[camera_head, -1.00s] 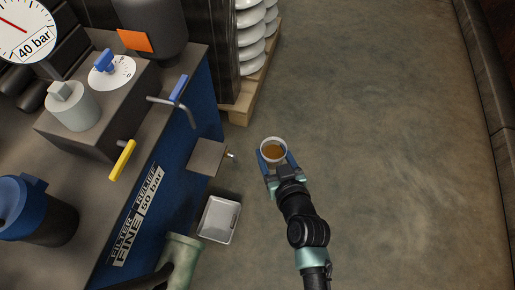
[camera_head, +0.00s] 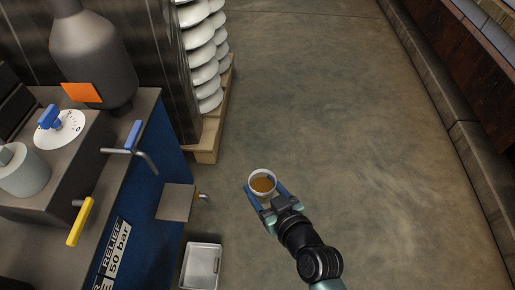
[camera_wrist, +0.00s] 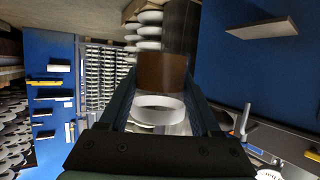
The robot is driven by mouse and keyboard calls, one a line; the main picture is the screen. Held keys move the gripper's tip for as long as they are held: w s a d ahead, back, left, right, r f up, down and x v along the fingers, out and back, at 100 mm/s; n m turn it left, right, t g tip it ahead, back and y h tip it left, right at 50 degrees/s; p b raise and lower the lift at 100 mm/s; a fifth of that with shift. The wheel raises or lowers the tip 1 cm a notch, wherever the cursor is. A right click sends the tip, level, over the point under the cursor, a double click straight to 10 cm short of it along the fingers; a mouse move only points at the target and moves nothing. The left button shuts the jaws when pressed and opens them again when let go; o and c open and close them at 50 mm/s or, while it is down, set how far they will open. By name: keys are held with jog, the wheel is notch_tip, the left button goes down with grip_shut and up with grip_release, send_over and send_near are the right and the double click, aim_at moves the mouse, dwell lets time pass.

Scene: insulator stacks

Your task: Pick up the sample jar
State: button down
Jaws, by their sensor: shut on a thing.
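The sample jar (camera_head: 262,184) is a small clear jar with a whitish rim and amber-brown contents, seen from above in the head view. My gripper (camera_head: 265,190) is shut on it, with one blue finger on each side. The jar is held in the air over the floor, apart from the machine. In the wrist view the jar (camera_wrist: 160,106) stands between the two fingers, showing a brown band and a white ring. Its lower part is partly hidden by my gripper body.
The blue machine (camera_head: 150,190) stands at left, with a small shelf (camera_head: 176,202) and spigot sticking out near the jar. A metal tray (camera_head: 201,266) lies below. White insulator stacks (camera_head: 205,70) stand on a wooden pallet (camera_head: 209,140). The floor to the right is clear.

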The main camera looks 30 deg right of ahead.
jog(key=shift+s+d+r+b, duration=0.2)
jog(key=shift+s+d+b, duration=0.55)
jog(key=shift+d, duration=0.3)
jog(key=shift+s+d+r+b, duration=0.15)
jog(key=shift+s+d+b, duration=0.55)
jog(key=shift+d, duration=0.35)
